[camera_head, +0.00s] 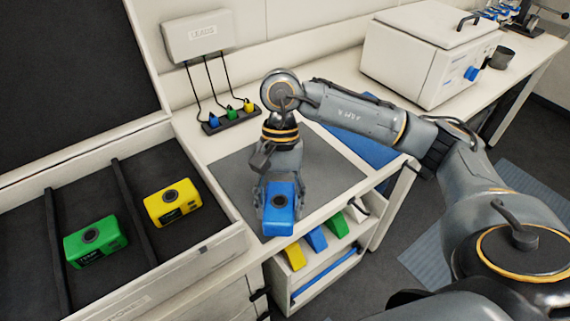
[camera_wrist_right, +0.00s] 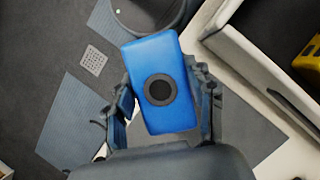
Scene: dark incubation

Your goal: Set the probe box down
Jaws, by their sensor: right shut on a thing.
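The blue probe box (camera_head: 279,212) has a dark round port on top. My right gripper (camera_head: 278,195) is shut on it, near the front edge of the dark grey mat (camera_head: 228,165) on the bench. In the right wrist view the blue box (camera_wrist_right: 158,60) sits tilted between the two fingers of the right gripper (camera_wrist_right: 165,100). The head view does not show clearly whether the box touches the mat. My left gripper is not in view.
A drawer-like tray (camera_head: 150,240) at left holds a green box (camera_head: 95,242) and a yellow box (camera_head: 172,203). A leads panel (camera_head: 198,35) hangs behind plugs in a dark strip (camera_head: 230,121). A white lidded unit (camera_head: 420,60) stands at back right. Coloured items sit on a shelf (camera_head: 310,285) below.

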